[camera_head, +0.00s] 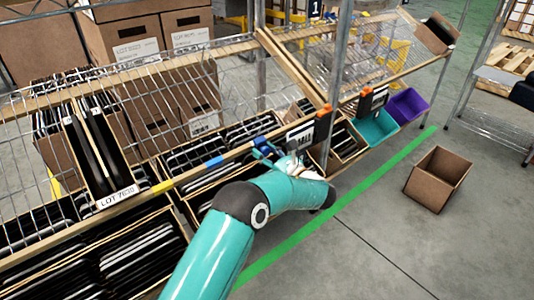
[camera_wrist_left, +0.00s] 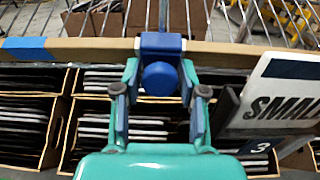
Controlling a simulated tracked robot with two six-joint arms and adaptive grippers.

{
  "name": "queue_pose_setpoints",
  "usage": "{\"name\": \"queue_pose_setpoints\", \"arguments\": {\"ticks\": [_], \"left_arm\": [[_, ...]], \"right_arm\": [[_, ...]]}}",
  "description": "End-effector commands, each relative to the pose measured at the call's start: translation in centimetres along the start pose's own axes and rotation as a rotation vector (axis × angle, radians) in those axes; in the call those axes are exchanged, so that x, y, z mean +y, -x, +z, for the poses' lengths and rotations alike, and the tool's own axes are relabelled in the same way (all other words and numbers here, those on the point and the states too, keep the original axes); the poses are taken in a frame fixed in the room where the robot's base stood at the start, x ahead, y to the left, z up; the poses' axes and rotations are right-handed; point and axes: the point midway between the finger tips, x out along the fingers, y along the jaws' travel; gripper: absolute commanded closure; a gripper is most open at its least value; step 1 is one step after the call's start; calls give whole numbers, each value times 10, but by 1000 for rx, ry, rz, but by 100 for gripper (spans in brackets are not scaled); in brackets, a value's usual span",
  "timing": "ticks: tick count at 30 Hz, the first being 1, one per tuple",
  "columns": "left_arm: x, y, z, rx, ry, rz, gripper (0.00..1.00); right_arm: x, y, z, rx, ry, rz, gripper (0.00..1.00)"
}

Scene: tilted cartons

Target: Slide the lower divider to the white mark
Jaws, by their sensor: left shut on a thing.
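The lower divider's blue slider block and round knob (camera_wrist_left: 160,78) sit on the front wooden rail (camera_wrist_left: 90,50) in the left wrist view. A thin upright rod runs up from the block. My left gripper (camera_wrist_left: 160,92) is shut on the knob, one finger on each side. In the head view my left gripper (camera_head: 268,154) is at the rail, left of the "SMALL" sign (camera_head: 300,135), and partly hides the slider. A blue tape mark (camera_head: 213,162) and a yellow one (camera_head: 163,187) lie on the rail to the left. I cannot make out a white mark. My right gripper is out of view.
Cartons of dark, thin items (camera_head: 120,265) stand below the rail. A "LOT 7635" label (camera_head: 118,196) hangs at the left. The sign stands close to the right of my gripper. Teal (camera_head: 377,128) and purple bins (camera_head: 408,106) are further right; an open carton (camera_head: 438,180) stands on the floor.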

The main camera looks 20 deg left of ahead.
Motion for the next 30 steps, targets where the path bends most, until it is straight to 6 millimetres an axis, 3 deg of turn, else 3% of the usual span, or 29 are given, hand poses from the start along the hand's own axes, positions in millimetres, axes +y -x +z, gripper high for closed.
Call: {"name": "queue_pose_setpoints", "arguments": {"ticks": [6, 7, 10, 22, 30], "left_arm": [[-3, -2, 3, -4, 6, -14, 100], [-3, -2, 4, -4, 6, -14, 56], [-3, -2, 3, -3, 6, -13, 41], [-2, 4, 2, -2, 3, -10, 41], [-2, 45, 2, -1, 3, -12, 41]], "right_arm": [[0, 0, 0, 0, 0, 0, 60], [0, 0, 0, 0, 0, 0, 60], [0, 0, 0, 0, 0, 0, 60], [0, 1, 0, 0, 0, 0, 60], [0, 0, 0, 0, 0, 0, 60]]}}
